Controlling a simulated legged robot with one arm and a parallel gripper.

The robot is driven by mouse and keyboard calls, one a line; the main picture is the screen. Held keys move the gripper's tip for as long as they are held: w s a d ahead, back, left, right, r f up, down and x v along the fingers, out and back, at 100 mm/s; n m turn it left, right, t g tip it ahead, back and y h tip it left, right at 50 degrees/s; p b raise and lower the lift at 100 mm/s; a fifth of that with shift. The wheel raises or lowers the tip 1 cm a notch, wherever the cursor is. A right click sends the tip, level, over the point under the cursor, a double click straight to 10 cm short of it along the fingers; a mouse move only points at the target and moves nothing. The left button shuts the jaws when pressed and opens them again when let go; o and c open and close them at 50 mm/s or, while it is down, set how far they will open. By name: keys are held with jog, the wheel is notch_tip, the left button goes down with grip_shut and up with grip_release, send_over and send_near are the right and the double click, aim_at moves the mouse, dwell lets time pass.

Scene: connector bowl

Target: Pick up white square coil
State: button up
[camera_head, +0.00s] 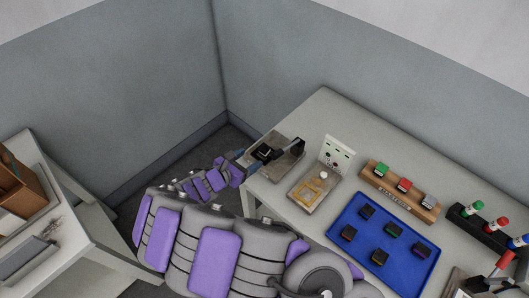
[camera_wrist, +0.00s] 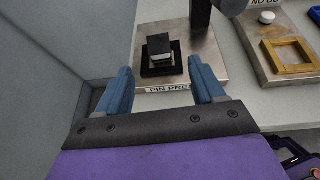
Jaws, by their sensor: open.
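A small square block (camera_wrist: 160,45) with a black top and a whitish side sits on a black square base on the metal plate of the pin press (camera_wrist: 205,45). I cannot tell for sure whether this is the white square coil. The block also shows in the head view (camera_head: 264,152), partly dark and small. My gripper (camera_wrist: 160,70) is open, with its two blue fingers apart and nothing between them. The fingers point toward the block, which lies just beyond the fingertips and between their lines. In the head view, my gripper (camera_head: 246,158) is at the table's left corner.
A dark press post (camera_wrist: 201,12) rises right of the block. Farther right stands a plate with a yellow frame (camera_wrist: 292,58) and a white button. A blue tray (camera_head: 362,262) with several dark blocks, a wooden rack (camera_head: 383,194) and a marker holder (camera_head: 470,222) fill the right side.

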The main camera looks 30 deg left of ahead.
aim_at(263, 150)
jog(key=b+x, duration=0.1)
jog(key=x, duration=0.3)
jog(key=shift+w+f, duration=0.15)
jog(key=shift+w, duration=0.05)
jog(key=b+x, duration=0.2)
jog(key=x, duration=0.2)
jog(key=shift+w+f, duration=0.3)
jog(key=shift+w, duration=0.25)
jog(key=c, duration=1.1)
jog(key=shift+c, duration=0.2)
jog(key=shift+r, duration=0.2)
